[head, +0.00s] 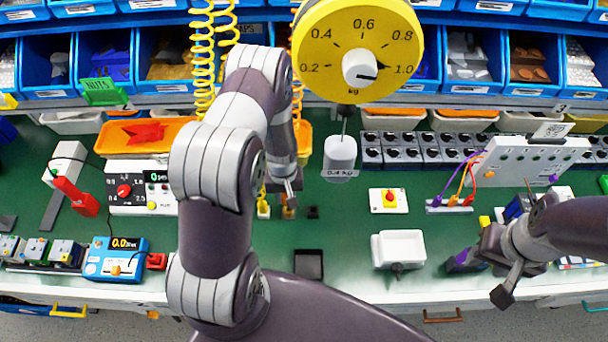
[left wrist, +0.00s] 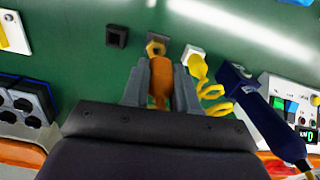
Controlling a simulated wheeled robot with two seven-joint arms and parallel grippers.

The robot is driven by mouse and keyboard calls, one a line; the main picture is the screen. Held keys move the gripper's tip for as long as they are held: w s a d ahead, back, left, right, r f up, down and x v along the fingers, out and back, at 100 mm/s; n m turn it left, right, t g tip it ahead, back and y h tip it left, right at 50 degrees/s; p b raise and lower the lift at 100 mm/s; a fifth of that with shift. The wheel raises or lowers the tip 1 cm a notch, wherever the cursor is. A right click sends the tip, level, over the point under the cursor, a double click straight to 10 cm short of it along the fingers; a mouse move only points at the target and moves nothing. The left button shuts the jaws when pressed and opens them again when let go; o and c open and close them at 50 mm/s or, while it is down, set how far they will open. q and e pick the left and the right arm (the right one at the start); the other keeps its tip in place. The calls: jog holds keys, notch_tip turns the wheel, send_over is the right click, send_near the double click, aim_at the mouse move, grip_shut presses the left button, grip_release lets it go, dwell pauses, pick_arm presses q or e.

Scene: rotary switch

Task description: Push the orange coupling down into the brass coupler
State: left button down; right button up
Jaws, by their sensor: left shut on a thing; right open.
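The orange coupling (left wrist: 160,80) is between the fingers of my left gripper (left wrist: 160,88), which is shut on it. The brass coupler (left wrist: 155,47) shows just past the coupling's end in the left wrist view. The two look lined up and close, but I cannot tell whether they touch. In the head view my left gripper (head: 288,187) points down at the bench, and its arm hides much of the coupling. My right gripper (head: 502,270) is open and empty above the bench's right side.
Yellow coiled hose (left wrist: 205,88) and a white block (left wrist: 194,54) lie right beside my left gripper in the wrist view. A small black block (left wrist: 117,36) stands on the other side. A hanging weight (head: 340,155) under the yellow dial scale (head: 340,30) is close to my left arm.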

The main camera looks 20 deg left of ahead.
pick_arm(q)
jog(key=shift+m, duration=0.5)
jog(key=f+b, duration=0.1)
jog(key=w+f+b, duration=0.1)
jog(key=f, duration=0.1)
jog(key=f+b, duration=0.1)
jog(key=shift+w+a+f, duration=0.2)
jog(key=shift+w+a, duration=0.05)
jog(key=shift+w, duration=0.05)
jog(key=shift+f+b, duration=0.45)
jog(key=shift+r, duration=0.1)
jog(key=shift+f+b, duration=1.25)
jog(key=shift+f, duration=0.2)
dwell(0.9)
